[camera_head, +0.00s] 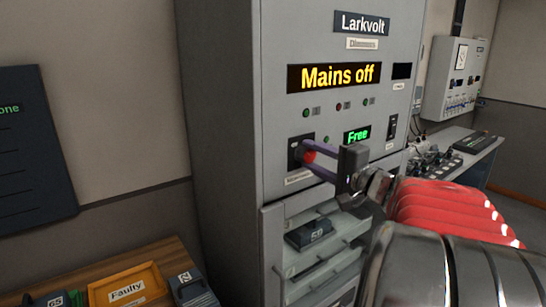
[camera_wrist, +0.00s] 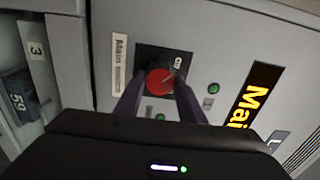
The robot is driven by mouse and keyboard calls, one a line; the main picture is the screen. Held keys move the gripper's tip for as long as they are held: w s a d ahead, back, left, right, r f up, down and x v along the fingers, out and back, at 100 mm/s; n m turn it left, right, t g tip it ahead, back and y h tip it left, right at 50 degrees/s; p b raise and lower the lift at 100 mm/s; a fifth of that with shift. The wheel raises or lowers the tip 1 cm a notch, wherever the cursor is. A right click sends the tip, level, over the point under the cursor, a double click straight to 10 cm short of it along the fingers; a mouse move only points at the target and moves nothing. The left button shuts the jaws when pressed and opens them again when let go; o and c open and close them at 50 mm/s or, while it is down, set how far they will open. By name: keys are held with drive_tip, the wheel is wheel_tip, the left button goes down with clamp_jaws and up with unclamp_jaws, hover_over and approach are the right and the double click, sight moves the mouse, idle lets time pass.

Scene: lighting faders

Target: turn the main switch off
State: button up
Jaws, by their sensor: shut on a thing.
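The main switch (camera_head: 310,156) is a red rotary knob on a black plate, on the front of the grey Larkvolt cabinet (camera_head: 220,110). In the wrist view the red knob (camera_wrist: 160,82) sits between the two fingers, with a label reading "Main" beside it. My gripper (camera_head: 309,154) reaches in from the right and is shut on the knob. A display (camera_head: 333,76) above it reads "Mains off" in yellow. A small green display (camera_head: 357,135) reads "Free". The fingers hide part of the knob in the head view.
Below the switch is an open bay with shelves and a dark module (camera_head: 309,233). A wooden bench with an orange "Faulty" tray (camera_head: 128,287) stands at lower left. A desk (camera_head: 470,160) and wall box (camera_head: 455,78) are at right.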

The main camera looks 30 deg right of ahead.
drive_tip(key=shift+a+f, duration=0.15)
drive_tip(key=shift+f, duration=0.1)
drive_tip(key=o, duration=0.8)
drive_tip(key=shift+o, duration=1.2)
drive_tip(key=shift+r, duration=0.15)
drive_tip(key=s, duration=1.3)
drive_tip(key=shift+s+d, duration=0.25)
drive_tip(key=shift+s, duration=0.15)
